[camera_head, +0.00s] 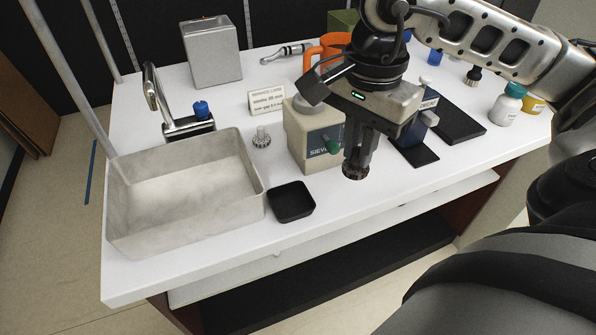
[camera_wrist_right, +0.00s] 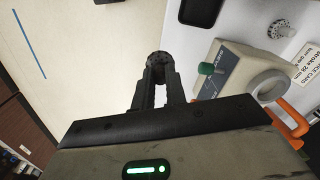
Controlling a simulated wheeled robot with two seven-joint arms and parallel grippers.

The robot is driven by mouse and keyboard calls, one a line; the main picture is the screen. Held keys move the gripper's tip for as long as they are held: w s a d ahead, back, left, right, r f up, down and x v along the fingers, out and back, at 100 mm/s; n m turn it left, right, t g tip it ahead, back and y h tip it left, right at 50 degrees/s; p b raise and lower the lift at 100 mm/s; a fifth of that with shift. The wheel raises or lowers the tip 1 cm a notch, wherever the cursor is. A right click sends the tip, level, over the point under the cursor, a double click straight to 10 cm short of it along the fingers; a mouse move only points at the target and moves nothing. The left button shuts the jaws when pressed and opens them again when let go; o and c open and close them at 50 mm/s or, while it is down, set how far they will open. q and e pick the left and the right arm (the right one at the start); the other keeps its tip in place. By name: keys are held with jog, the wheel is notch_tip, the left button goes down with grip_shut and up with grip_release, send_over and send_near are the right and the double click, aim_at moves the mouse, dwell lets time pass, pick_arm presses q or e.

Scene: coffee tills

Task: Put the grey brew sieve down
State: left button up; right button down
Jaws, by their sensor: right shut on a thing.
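My right gripper (camera_head: 355,160) points down near the front edge of the white counter (camera_head: 350,212), right of the sieve box. It is shut on a small dark grey, round brew sieve (camera_head: 354,173) with a notched rim. The wrist view shows the sieve (camera_wrist_right: 160,62) at the tips of my right gripper (camera_wrist_right: 157,82), partly hidden by the fingers. I cannot tell how high it is above the counter. The beige box (camera_head: 318,140) marked "SIEVE" has a green knob; the wrist view shows a round opening in its top (camera_wrist_right: 268,86). My left gripper is not in view.
A grey basin (camera_head: 255,170) stands at the left. A black square tray (camera_head: 291,201) and a pale notched piece (camera_head: 261,138) lie between it and the box. A dark mat (camera_head: 455,125), bottles (camera_head: 508,104) and an orange item (camera_head: 325,50) stand behind or right.

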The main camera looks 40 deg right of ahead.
jog(key=w+a+f, duration=0.4)
jog(key=w+f, duration=0.1)
jog(key=w+a+f+p, duration=0.1)
jog(key=w+f, duration=0.1)
jog(key=shift+w+a+f, duration=0.15)
jog(key=shift+a, duration=0.25)
jog(key=shift+w+a+f, duration=0.15)
jog(key=shift+f, duration=0.15)
notch_tip(320, 180, down, 3)
jog(key=shift+w+f, duration=0.1)
jog(key=shift+w, duration=0.05)
jog(key=shift+f, duration=0.1)
jog(key=shift+f+b, duration=0.3)
jog(key=shift+b, duration=0.05)
jog(key=c, duration=1.4)
grip_release()
jog(key=shift+r, duration=0.15)
jog(key=shift+c, duration=0.2)
